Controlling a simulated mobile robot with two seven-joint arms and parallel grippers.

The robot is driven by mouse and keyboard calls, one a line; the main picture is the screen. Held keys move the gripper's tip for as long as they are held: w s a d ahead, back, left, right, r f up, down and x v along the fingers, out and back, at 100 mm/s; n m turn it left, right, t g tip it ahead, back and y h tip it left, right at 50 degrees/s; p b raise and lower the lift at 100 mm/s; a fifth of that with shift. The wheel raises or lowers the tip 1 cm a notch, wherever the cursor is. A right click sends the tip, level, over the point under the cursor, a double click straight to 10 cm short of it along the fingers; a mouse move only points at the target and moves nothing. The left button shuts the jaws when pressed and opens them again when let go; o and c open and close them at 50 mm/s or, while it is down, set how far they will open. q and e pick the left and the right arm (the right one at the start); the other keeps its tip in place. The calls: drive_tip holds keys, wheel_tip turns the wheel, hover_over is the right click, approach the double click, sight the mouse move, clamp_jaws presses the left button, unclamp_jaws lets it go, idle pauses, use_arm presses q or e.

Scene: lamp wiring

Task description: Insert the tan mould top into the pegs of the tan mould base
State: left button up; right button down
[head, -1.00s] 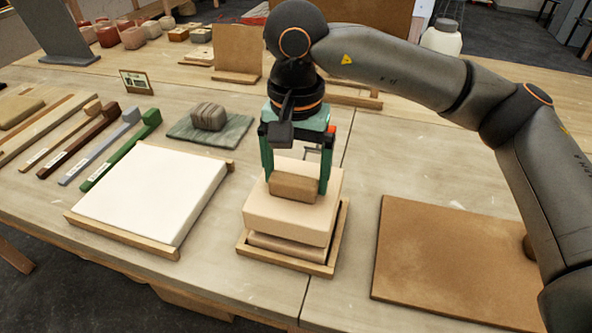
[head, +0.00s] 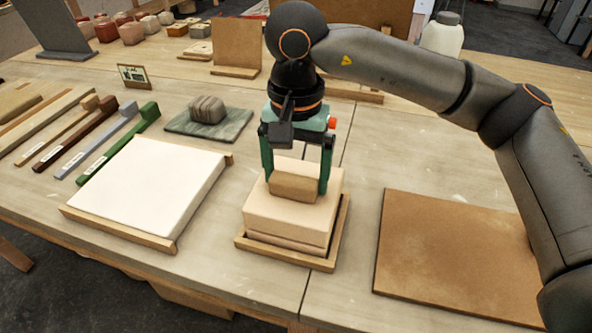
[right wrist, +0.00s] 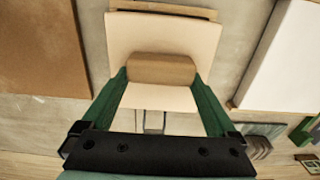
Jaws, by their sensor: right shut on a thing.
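The tan mould top (head: 287,219) is a pale block with a darker tan grip block (head: 293,187) on it. It sits level over the tan mould base (head: 285,243), with only a thin line between the two at the front. The pegs are hidden. The base lies in a wooden tray (head: 318,264). My right gripper (head: 295,190) is shut on the grip block from above, one green finger at each side. The right wrist view shows the fingers (right wrist: 160,80) on both ends of the grip block and the top (right wrist: 163,36) below. My left gripper is not in view.
A white slab (head: 150,190) with wooden edge strips lies left of the tray. A brown board (head: 455,255) lies to the right. Several long-handled tools (head: 115,140) and a grey-green slab with a ribbed block (head: 207,110) are farther left.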

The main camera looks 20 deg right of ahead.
drive_tip(key=shift+f, duration=0.2)
unclamp_jaws()
wheel_tip(320, 180, up, 12)
drive_tip(key=p, duration=0.1)
drive_tip(key=shift+r, duration=0.25)
